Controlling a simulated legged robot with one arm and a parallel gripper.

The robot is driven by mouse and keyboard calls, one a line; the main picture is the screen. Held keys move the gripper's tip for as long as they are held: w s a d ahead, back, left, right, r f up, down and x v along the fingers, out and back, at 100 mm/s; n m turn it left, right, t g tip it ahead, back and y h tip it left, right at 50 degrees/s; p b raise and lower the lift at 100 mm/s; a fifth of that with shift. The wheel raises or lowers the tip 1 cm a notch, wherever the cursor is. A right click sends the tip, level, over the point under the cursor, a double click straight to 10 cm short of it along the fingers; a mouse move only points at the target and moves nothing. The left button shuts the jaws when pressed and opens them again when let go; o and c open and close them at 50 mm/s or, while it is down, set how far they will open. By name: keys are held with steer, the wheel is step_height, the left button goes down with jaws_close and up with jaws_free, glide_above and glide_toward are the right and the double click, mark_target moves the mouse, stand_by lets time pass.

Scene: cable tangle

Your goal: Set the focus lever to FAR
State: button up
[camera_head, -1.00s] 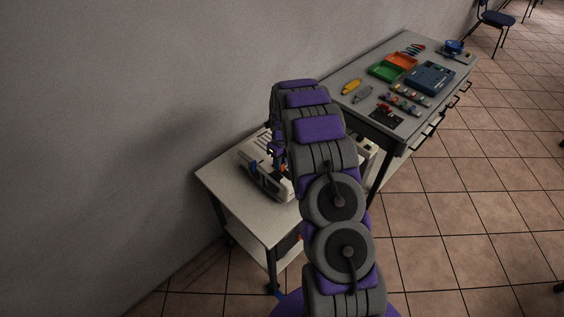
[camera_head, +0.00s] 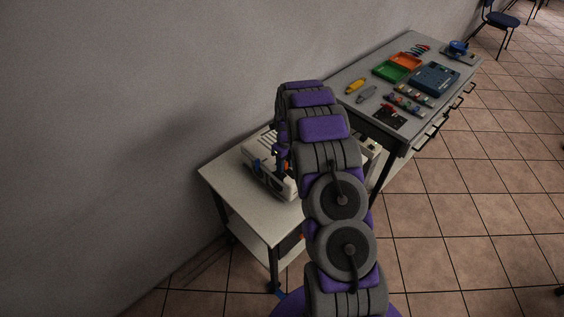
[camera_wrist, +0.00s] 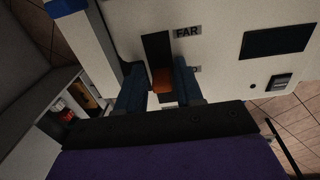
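In the wrist view, an orange lever (camera_wrist: 162,80) sits in a dark upright slot (camera_wrist: 157,48) on a white panel (camera_wrist: 222,25). A FAR label (camera_wrist: 187,32) is beside the slot's upper part, above the lever in the picture. A second label (camera_wrist: 195,69), mostly hidden by a finger, is lower down. My gripper (camera_wrist: 161,78) has its two blue fingers apart, one on each side of the lever. I cannot tell whether either finger touches it. In the head view, the white device (camera_head: 262,173) is on a small table, partly hidden by my arm.
The small pale table (camera_head: 245,210) stands against the grey wall (camera_head: 120,120). A larger workbench (camera_head: 345,92) with trays and tools stands beyond it at right. The tiled floor (camera_head: 470,200) at right is clear. The panel also has a dark window (camera_wrist: 278,41).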

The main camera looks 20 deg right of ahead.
steer(key=shift+w+d, duration=0.1)
steer(key=shift+d, duration=0.05)
steer(key=shift+w, duration=0.35)
steer(key=shift+r, duration=0.1)
step_height(320, 180, up, 17)
steer(key=p, duration=0.1)
steer(key=shift+w+d, duration=0.3)
steer(key=shift+d, duration=0.15)
